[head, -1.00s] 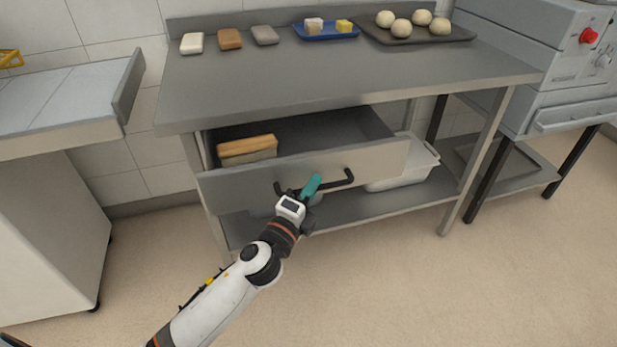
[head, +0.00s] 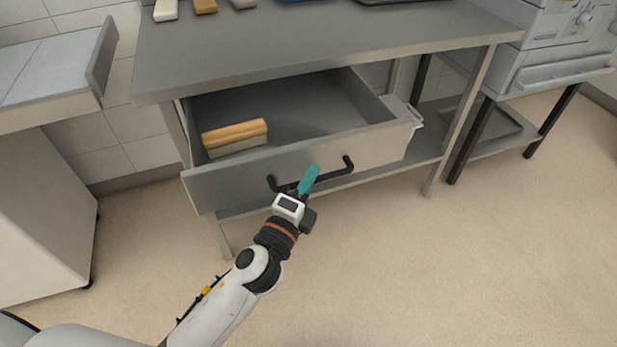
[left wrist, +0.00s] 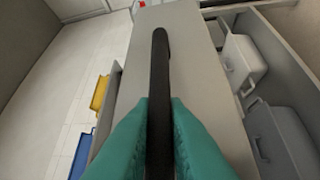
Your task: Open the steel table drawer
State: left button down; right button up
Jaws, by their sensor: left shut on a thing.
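The steel table (head: 300,55) stands ahead with its drawer (head: 230,182) pulled well out toward me. A black bar handle (head: 335,172) runs across the drawer front. My left gripper (head: 308,181), with teal fingers, is shut on the handle near its middle. In the left wrist view the handle (left wrist: 159,70) passes between the two teal fingers (left wrist: 158,135). Inside the drawer, at its left, lies a brush-like block with a wooden top (head: 234,132). The rest of the visible drawer floor is bare. My right gripper is not in view.
Several small blocks (head: 204,6) sit at the table's back edge. A grey-topped counter (head: 40,75) stands at the left, and an oven on a black-legged stand (head: 560,70) at the right. The floor (head: 430,270) before the drawer is clear.

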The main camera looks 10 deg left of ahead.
pick_arm(q)
jog(key=c, duration=1.5)
grip_release()
jog(key=shift+o, duration=0.2)
